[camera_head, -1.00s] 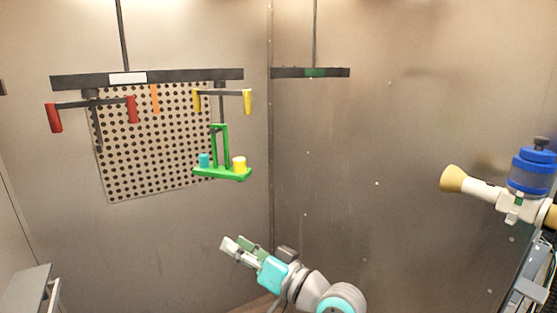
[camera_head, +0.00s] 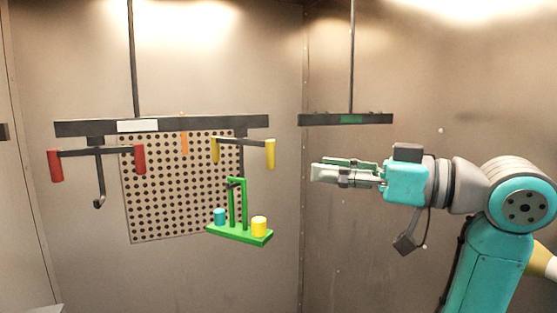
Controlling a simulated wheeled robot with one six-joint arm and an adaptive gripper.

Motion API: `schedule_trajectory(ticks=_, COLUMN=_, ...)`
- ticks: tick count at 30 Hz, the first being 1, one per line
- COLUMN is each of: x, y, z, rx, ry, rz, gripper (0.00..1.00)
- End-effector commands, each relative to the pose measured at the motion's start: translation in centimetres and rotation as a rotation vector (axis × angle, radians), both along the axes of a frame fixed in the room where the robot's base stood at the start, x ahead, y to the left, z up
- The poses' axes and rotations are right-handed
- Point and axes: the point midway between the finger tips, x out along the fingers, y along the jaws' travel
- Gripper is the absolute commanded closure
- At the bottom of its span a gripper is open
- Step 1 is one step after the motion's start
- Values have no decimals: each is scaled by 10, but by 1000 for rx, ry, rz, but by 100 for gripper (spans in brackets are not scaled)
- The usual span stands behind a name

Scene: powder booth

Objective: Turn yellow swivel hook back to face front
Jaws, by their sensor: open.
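The yellow swivel hook (camera_head: 242,143) hangs under the right part of a dark overhead bar. Its crossbar carries two yellow grips, one at the left (camera_head: 215,150) and one at the right (camera_head: 270,154). A green carrier (camera_head: 240,233) hangs from it, with a teal cylinder (camera_head: 219,216) and a yellow cylinder (camera_head: 259,226) on its base. My gripper (camera_head: 316,172) is to the right of the hook, apart from it, pointing left. Its fingers look empty.
The dark bar (camera_head: 190,124) has a white label and an orange marker. A red-gripped swivel hook (camera_head: 98,152) hangs at its left, empty. A perforated panel (camera_head: 165,200) is behind. A shorter bar with a green mark (camera_head: 320,119) hangs at the right. Space below the carrier looks clear.

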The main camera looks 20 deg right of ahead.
Motion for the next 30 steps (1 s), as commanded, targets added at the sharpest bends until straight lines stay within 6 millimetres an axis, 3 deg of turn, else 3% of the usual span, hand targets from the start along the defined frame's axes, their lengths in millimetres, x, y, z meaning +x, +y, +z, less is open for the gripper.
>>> schedule_trajectory(ticks=8, x=7, y=10, z=4, rx=-19, ry=0, rz=9, gripper=59)
schedule_trajectory(ticks=21, x=62, y=56, z=4, rx=-18, ry=-1, rz=8, gripper=59)
schedule_trajectory(ticks=30, x=79, y=69, z=4, rx=-19, ry=-1, rz=5, gripper=59)
